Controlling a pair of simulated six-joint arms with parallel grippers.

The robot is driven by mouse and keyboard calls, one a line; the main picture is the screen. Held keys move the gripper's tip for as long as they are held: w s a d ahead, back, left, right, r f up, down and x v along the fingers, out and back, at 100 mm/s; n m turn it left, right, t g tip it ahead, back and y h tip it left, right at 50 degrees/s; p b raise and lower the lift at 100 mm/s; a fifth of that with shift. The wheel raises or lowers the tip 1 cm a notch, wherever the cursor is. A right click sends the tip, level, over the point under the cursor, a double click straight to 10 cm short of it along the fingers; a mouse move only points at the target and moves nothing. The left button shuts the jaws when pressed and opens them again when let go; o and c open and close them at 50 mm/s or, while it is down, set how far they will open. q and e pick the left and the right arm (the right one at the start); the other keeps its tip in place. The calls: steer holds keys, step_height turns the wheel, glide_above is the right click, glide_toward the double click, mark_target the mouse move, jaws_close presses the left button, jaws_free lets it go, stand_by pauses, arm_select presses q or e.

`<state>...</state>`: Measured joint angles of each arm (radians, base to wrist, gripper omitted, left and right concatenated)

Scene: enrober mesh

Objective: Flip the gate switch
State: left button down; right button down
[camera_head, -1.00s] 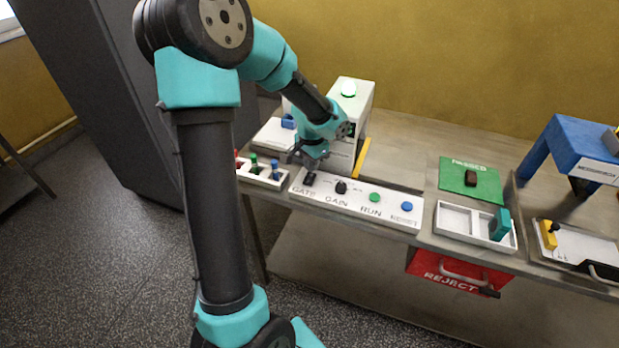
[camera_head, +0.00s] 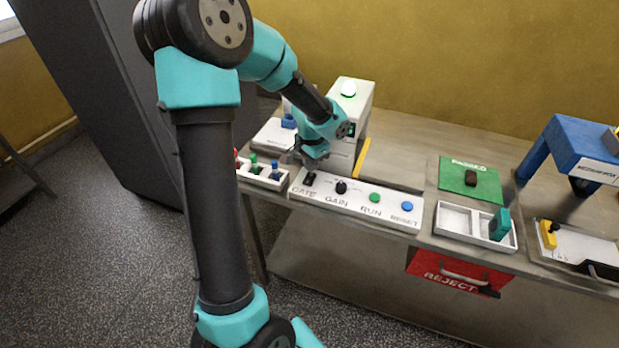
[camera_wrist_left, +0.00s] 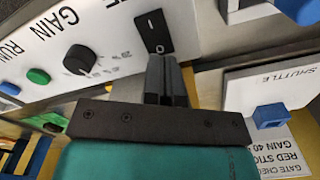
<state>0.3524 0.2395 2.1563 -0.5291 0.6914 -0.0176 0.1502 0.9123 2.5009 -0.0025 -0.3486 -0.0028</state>
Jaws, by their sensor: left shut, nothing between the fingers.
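The gate switch (camera_head: 309,179) is a black rocker at the left end of the white control panel (camera_head: 335,203), above the word GATE. In the left wrist view the rocker (camera_wrist_left: 153,30) shows white marks on its face. My left gripper (camera_head: 307,166) is shut and empty, close to the switch. In the left wrist view its fingertips (camera_wrist_left: 163,62) sit just beside the rocker's end; I cannot tell whether they touch it. My right gripper is not in view.
A black GAIN knob (camera_head: 341,187), green RUN button (camera_head: 375,197) and blue RESET button (camera_head: 407,206) share the panel. A tray of coloured pegs (camera_head: 262,178) stands left. A blue SHUTTLE piece (camera_wrist_left: 270,115) shows in the left wrist view.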

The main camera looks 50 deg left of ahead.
mark_target(311, 175)
arm_select(q)
steer(key=shift+f, duration=1.25)
stand_by(1.3)
steer(key=shift+r, duration=3.55)
steer(key=shift+f, duration=0.1)
